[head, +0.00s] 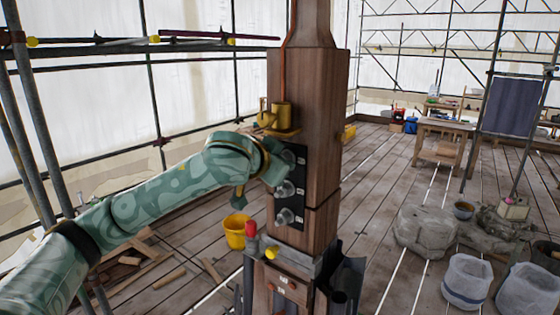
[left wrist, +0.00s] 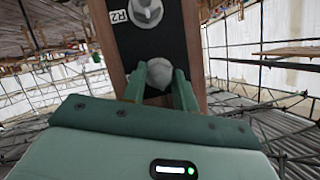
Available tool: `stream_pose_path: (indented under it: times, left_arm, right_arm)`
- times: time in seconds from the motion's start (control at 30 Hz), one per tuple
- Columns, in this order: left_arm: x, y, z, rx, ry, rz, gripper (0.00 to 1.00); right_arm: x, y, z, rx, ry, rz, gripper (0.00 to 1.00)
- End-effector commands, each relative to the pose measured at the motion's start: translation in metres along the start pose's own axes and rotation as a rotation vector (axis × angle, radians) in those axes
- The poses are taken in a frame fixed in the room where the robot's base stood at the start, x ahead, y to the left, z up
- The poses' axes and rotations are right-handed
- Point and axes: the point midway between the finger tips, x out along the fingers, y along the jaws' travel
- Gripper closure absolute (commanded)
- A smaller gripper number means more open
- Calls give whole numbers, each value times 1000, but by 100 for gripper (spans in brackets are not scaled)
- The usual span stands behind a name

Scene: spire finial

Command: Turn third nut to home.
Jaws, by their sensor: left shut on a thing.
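A black plate (head: 298,205) is fixed to the wooden post. It carries a column of three grey nuts: a top nut (head: 289,156), a middle nut (head: 283,189) and a bottom nut (head: 285,216). My left gripper (head: 277,164) is at the top nut and partly hides it. In the left wrist view its two green fingers (left wrist: 159,90) are shut on the rounded grey nut, one on each side. Another nut (left wrist: 146,12), beside a label reading R2, shows beyond them, free of the gripper. My right gripper is not in view.
Brass-coloured cups (head: 274,115) stand on a small ledge of the wooden post (head: 318,130), just above the plate. A red-and-yellow fitting (head: 258,242) sits lower on the post. Scaffold poles run behind my left arm.

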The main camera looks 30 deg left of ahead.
Motion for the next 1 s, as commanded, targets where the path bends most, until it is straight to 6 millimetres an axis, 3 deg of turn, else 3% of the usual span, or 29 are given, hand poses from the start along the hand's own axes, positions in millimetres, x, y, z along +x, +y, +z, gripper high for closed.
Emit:
stream_pose_path:
  times: [0.07, 0.1, 0.17, 0.43, 0.57, 0.67, 1.0]
  left_arm:
    - [2, 4, 6, 3, -13, 9, 94]
    - [2, 4, 5, 3, -13, 9, 60]
    - [2, 4, 5, 2, -11, 8, 50]
    - [0, 2, 2, 0, -5, 4, 50]
    - [-10, 1, 2, -1, -2, 4, 50]
    - [-29, 1, 3, 2, -1, 2, 50]
    - [-124, 0, 1, 3, -3, 1, 50]
  right_arm:
    - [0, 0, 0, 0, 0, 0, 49]
    - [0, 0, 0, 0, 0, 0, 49]
    - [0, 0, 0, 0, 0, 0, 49]
    - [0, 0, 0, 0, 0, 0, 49]
    - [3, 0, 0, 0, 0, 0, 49]
    - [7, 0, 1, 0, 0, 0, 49]
    - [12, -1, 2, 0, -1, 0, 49]
